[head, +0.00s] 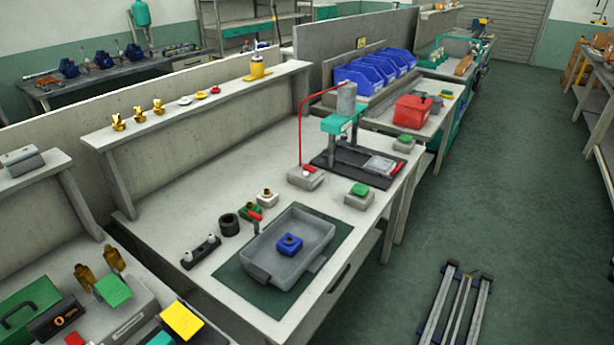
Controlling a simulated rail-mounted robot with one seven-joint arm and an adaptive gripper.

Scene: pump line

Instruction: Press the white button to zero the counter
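I cannot make out a clear white button or a counter display at this size. On the near workbench (165,215), a small pale block (267,199) with a brownish top stands left of the middle. A grey box (306,178) with a red top part stands behind it, beside a thin red tube. A grey box with a green button (359,196) sits near the bench's right edge. A black bar (201,250) carries two whitish knobs. My gripper is not in view.
A grey tray (318,232) holding a blue part (289,244) lies on a dark green mat (247,287). A teal-headed press (343,122) stands at the bench's far end. A raised shelf (200,105) runs along the back. Open floor (480,190) lies to the right.

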